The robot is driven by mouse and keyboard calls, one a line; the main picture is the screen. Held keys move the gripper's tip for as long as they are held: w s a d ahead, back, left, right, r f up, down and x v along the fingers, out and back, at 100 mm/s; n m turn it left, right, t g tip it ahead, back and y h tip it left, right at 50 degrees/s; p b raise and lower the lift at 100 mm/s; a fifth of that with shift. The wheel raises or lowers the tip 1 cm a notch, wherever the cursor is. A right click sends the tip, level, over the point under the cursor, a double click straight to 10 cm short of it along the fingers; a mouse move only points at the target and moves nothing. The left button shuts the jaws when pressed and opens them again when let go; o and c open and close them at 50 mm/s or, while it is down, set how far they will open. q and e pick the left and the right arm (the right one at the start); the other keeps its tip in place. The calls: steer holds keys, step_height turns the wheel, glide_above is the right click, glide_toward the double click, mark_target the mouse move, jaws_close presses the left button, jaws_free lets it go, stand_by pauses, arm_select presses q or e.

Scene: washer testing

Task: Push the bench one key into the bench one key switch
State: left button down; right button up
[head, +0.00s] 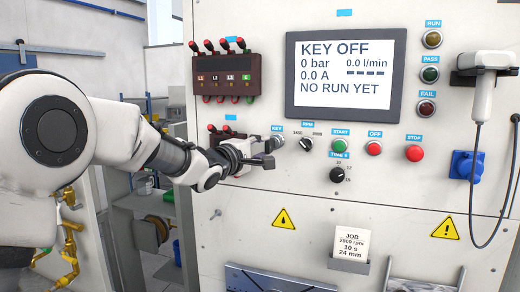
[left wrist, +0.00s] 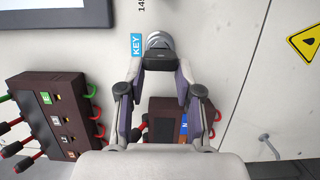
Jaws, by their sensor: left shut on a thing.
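My left gripper (head: 258,160) reaches the panel from the left in the head view. In the left wrist view the left gripper (left wrist: 163,76) is shut on the bench one key, and the key's black head (left wrist: 160,59) sits between its fingertips. The round metal bench one key switch (head: 278,141) is beside the KEY label. The switch also shows in the left wrist view (left wrist: 158,40), directly beyond the key. The key's shaft is hidden, so I cannot tell how deep it sits in the switch. My right gripper is not in view.
The panel screen (head: 346,75) reads KEY OFF and NO RUN YET. A green START button (head: 339,144) and red OFF button (head: 374,147) are to the right of the switch. Dark terminal blocks (head: 226,76) with red plugs are to the left. A job card (head: 352,243) is below.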

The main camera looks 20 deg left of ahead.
arm_select(q)
steer(key=shift+w, duration=0.1)
steer(key=shift+w, duration=0.3)
stand_by(0.3)
steer(key=c, duration=0.7)
jaws_free()
